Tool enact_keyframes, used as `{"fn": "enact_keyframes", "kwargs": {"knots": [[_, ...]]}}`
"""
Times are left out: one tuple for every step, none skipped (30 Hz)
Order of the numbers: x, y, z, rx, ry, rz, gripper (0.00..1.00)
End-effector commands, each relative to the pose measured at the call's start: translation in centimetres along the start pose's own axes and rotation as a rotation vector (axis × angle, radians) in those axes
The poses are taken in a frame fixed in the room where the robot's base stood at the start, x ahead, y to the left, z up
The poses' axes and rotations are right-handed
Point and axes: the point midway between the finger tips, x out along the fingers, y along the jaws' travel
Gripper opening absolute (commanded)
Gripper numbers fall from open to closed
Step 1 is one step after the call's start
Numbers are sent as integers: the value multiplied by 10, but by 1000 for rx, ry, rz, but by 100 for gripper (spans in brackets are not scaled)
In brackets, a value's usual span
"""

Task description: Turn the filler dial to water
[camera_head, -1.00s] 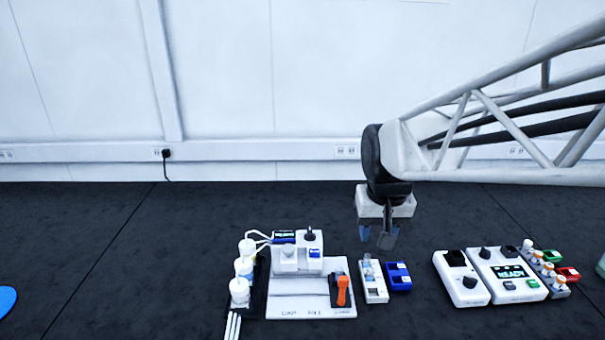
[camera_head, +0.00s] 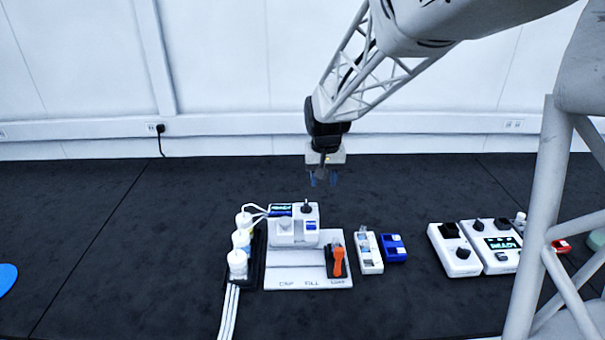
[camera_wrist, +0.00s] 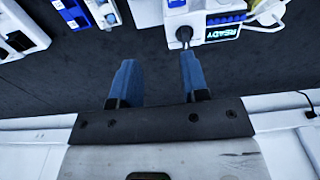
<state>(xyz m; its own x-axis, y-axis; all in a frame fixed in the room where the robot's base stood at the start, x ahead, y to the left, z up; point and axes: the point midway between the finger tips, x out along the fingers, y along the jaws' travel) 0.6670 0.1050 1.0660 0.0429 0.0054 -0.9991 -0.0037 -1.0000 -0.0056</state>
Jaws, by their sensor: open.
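The filler (camera_head: 297,233) is a white machine on a white base plate, left of centre in the head view. Its small dark dial (camera_head: 306,208) stands on top at the right. The dial also shows in the wrist view (camera_wrist: 184,34), beside a screen (camera_wrist: 221,33) that reads READY. My gripper (camera_head: 322,182) is open and empty, above and behind the filler, with its fingers pointing down. In the wrist view its two blue fingers (camera_wrist: 156,70) are apart, and the dial lies beyond the right finger's tip. I cannot read which setting the dial points to.
An orange lever (camera_head: 338,262) is on the base plate. A white rack (camera_head: 368,252) and a blue block (camera_head: 393,248) stand to the right. White control boxes (camera_head: 455,249) are farther right. The mat behind is clear.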

Motion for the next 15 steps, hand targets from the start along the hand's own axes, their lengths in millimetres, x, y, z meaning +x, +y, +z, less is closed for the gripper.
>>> {"fn": "enact_keyframes", "kwargs": {"knots": [[9, -6, -10, -2, -8, 1, 42], [13, -9, -15, -3, -11, 1, 42], [19, -12, -21, -3, -16, 2, 42], [23, -15, -26, -3, -19, 2, 42], [27, -18, -31, -3, -21, 2, 42], [33, -21, -37, -3, -26, 3, 42], [37, -24, -41, -3, -28, 3, 42], [41, -26, -45, -3, -31, 4, 42], [45, -29, -50, -3, -33, 4, 42], [48, -31, -53, -3, -35, 4, 42], [51, -33, -56, -4, -37, 5, 42], [55, -35, -59, -4, -39, 5, 42], [57, -37, -61, -4, -40, 5, 42], [58, -38, -63, -4, -41, 5, 42], [60, -39, -65, -4, -41, 5, 42]]}}
